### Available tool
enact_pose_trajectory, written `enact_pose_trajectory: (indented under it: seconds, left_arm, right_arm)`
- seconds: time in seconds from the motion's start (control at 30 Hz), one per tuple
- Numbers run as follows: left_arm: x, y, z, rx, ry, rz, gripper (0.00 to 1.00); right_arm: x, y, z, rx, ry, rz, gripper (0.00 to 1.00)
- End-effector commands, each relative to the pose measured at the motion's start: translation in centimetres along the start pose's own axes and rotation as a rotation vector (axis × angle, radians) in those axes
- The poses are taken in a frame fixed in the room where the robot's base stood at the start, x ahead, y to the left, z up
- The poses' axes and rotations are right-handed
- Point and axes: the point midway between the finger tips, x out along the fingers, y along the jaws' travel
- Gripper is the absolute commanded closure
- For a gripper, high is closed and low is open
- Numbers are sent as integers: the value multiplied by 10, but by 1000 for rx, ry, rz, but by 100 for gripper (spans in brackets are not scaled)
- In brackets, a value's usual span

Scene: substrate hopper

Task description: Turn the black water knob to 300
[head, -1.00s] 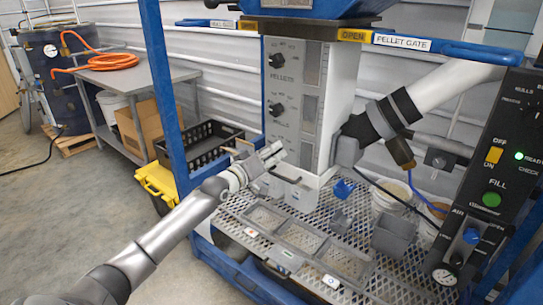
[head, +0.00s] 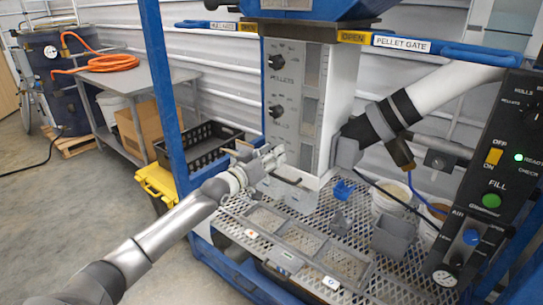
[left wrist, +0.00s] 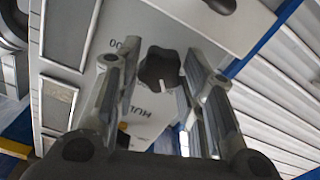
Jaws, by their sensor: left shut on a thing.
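The grey control panel (head: 294,130) stands upright in the middle of the head view. It has a black knob (head: 276,61) above the label PELLETS and a second black knob (head: 277,110) below. My left gripper (head: 274,159) is against the lower part of the panel and hides what is behind it. My right gripper is not in view.
A metal mesh deck (head: 235,205) with a divided grey tray (head: 308,242) lies below the panel. A blue post (head: 166,90) stands left of it. A white pipe (head: 445,88) and a black control box (head: 497,170) are at the right.

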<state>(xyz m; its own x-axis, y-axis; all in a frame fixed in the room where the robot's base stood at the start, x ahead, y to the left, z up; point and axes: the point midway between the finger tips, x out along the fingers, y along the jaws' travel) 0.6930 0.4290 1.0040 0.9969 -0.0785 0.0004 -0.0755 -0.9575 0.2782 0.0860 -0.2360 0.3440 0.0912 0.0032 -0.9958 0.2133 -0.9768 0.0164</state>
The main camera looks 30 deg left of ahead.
Motion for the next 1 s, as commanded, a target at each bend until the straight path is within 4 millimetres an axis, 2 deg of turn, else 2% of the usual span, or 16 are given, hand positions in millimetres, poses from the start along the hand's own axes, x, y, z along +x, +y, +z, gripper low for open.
enact_pose_trajectory:
  seconds: [0.1,0.13,0.3,0.67,0.87,1.0]
  left_arm:
    - [0,0,1,-1,-2,-1,87]
    - [0,0,1,-1,-2,-1,61]
    - [0,0,1,-1,-2,0,42]
    - [-2,0,1,-2,-1,0,42]
    - [-18,0,2,-2,-3,0,42]
    - [-36,0,2,0,-4,-1,42]
  right_arm:
    - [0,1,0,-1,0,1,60]
    - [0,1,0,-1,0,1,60]
    - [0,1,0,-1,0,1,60]
    - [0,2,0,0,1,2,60]
    - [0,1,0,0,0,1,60]
    - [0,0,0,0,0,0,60]
